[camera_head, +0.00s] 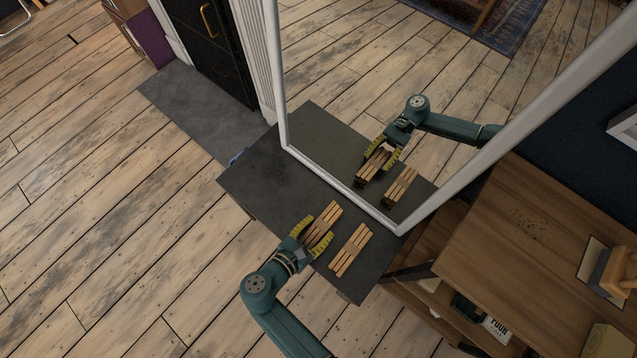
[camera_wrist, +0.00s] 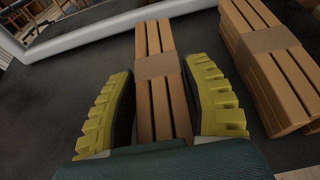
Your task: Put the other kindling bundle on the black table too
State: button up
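One kindling bundle (camera_head: 333,213) of light wooden sticks is at the black table (camera_head: 255,183), between the fingers of my gripper (camera_head: 312,232). In the wrist view this banded bundle (camera_wrist: 155,65) runs lengthwise between the two yellow ridged fingers (camera_wrist: 158,95). The fingertips are very close to its sides; I cannot tell whether they press on it, nor whether it rests fully on the table. The other kindling bundle (camera_head: 350,250) lies flat on the table just to the right, roughly parallel. It shows at the upper right of the wrist view (camera_wrist: 272,55).
A white-framed mirror (camera_head: 283,90) stands at the table's back edge and reflects my arm and both bundles. A wooden shelf unit (camera_head: 500,235) stands to the right. The table's left part is clear.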

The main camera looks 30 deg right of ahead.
jog(key=shift+o, duration=1)
